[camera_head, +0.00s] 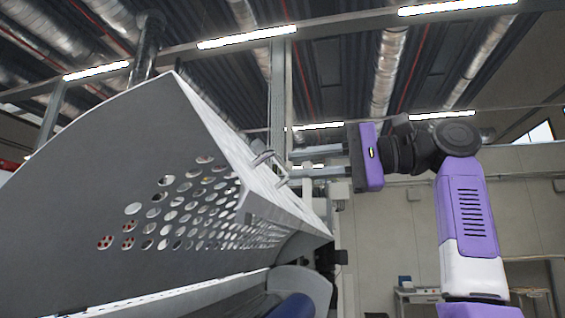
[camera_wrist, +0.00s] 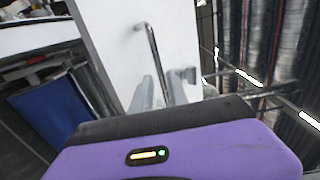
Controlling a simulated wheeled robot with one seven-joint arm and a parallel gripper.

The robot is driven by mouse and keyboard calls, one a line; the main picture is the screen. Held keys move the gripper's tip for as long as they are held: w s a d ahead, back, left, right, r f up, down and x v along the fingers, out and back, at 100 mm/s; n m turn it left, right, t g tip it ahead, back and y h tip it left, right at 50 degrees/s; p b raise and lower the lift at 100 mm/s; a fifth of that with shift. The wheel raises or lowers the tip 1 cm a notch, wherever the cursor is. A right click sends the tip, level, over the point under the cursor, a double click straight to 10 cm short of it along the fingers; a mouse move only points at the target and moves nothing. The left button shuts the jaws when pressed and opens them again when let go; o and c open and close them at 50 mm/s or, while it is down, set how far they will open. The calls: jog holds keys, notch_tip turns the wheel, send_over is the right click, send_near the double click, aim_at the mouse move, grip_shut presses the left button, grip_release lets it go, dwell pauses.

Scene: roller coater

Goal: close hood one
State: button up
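The hood (camera_head: 120,150) is a large grey cover with a perforated panel, standing raised and tilted over the machine at the left in the head view. Its white outer face (camera_wrist: 110,40) fills the upper middle of the wrist view. A grey metal bar handle (camera_wrist: 152,50) stands out from that face; it also shows on the hood's right side in the head view (camera_head: 263,158). My gripper (camera_head: 292,164) comes from the right with its fingers apart at the handle. In the wrist view the bar runs down between the fingers (camera_wrist: 160,92); contact cannot be told.
Below the hood lies a blue roller (camera_head: 292,306), also seen in the wrist view (camera_wrist: 55,112). A grey metal post (camera_head: 281,95) rises behind the handle. A table (camera_head: 418,296) stands far back at the lower right.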

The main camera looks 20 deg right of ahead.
aim_at(285, 166)
jog(key=shift+p+x, duration=0.45)
jog(key=shift+x, duration=1.5)
grip_shut()
